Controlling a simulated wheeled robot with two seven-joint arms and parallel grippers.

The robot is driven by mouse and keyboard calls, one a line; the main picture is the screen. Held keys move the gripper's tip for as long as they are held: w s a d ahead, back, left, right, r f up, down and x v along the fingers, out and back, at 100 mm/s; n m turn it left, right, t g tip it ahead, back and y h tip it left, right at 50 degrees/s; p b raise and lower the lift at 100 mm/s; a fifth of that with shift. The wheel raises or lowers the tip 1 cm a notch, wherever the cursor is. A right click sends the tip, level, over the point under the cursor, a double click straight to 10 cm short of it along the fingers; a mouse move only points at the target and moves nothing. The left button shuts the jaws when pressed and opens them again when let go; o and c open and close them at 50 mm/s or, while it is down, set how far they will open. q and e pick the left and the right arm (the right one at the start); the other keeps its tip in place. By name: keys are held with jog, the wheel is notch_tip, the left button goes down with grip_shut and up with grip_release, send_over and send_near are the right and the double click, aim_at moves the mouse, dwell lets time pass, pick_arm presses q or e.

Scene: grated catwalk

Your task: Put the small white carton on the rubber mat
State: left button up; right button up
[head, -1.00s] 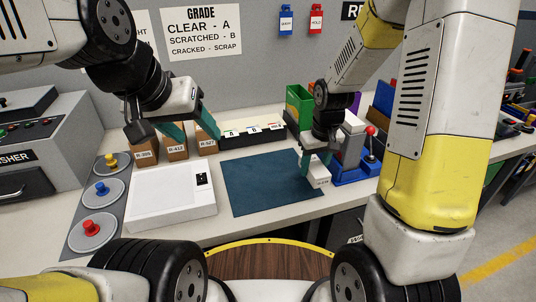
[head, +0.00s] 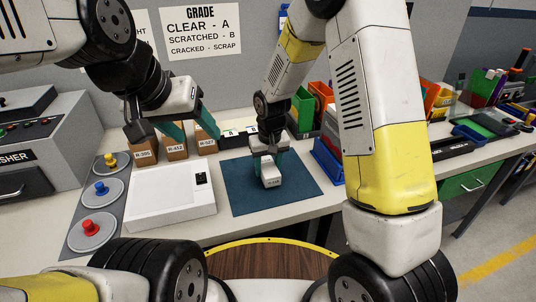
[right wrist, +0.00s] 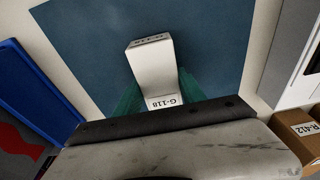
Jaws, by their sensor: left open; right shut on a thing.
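The small white carton (head: 271,180) is between the fingers of my right gripper (head: 268,168), over the middle of the dark blue rubber mat (head: 238,196). In the right wrist view the carton (right wrist: 152,72), labelled G-118, sits between the green fingers (right wrist: 155,95), with the mat (right wrist: 90,35) behind it. I cannot tell whether its underside touches the mat. My left gripper (head: 190,128) is open and empty, above the brown boxes at the left.
Brown boxes (head: 176,149) stand behind a white flat device (head: 172,194). Coloured buttons (head: 101,188) are at the left. A blue bin (head: 328,160) is right of the mat. The mat's front is clear.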

aim_at(269, 169)
jog(key=shift+f, duration=0.2)
jog(key=o, duration=1.5)
jog(key=shift+f, duration=0.15)
jog(key=shift+c, duration=0.2)
notch_tip(269, 169, up, 12)
jog(key=s, duration=0.2)
jog(key=s+d+r+m+t+y, duration=0.1)
jog(key=s+d+r+t, duration=0.1)
jog(key=s+d+r, duration=0.55)
jog(key=s+d+r+m+t, duration=0.2)
jog(key=s+d+r, duration=0.5)
jog(key=s, duration=0.4)
jog(key=shift+s+r+t+y, duration=0.3)
jog(key=shift+r+y, duration=0.1)
jog(key=shift+r, duration=0.15)
